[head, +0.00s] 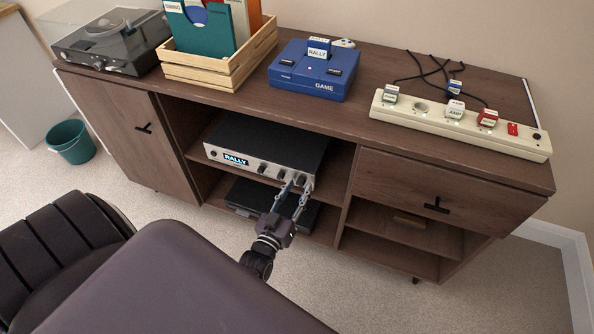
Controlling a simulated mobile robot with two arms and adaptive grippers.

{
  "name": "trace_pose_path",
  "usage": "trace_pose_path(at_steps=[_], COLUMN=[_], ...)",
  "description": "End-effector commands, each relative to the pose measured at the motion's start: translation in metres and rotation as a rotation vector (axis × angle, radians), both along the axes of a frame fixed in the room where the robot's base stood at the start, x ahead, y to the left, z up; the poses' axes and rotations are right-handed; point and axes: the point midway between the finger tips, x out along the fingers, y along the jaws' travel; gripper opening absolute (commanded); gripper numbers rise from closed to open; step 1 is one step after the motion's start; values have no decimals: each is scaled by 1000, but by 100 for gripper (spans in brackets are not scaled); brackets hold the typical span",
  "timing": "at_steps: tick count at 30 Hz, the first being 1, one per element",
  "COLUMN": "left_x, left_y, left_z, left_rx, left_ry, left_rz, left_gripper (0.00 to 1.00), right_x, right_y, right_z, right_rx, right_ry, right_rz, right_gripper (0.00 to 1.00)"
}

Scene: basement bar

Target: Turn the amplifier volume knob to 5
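The amplifier (265,152) stands on the upper open shelf of the cabinet, a dark box with a silver front and a lit display reading RALLY. Its front carries several dark knobs; one knob (262,169) shows clear of the gripper near the middle. The fingers partly hide the knobs there, and no scale number is readable.
A dark flat device (245,195) sits on the shelf below. On the cabinet top (330,118) are a turntable (110,40), a wooden crate (205,75) of sleeves, a blue game console (312,75) and a power strip (440,120) with plugs. A teal bin (70,142) stands left.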

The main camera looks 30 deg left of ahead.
Motion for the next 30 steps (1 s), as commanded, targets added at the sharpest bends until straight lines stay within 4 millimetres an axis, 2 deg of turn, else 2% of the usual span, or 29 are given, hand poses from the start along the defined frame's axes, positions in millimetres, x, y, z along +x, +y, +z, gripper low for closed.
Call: trace_pose_path(at_steps=[7,11,24,30], left_x=[0,-10,-96,-115], left_y=[0,-2,-18,-22], left_z=[1,1,0,1], left_rx=[1,0,0,0], left_ry=[-3,-2,0,-2], left_rz=[1,0,0,0], left_gripper=[36,36,36,36], right_x=[2,2,1,1], right_y=[2,2,1,1], right_z=[1,1,1,1], right_rx=[2,2,1,1], right_ry=[-3,-3,-1,-1], right_rz=[0,0,0,0], right_gripper=[33,33,33,33])
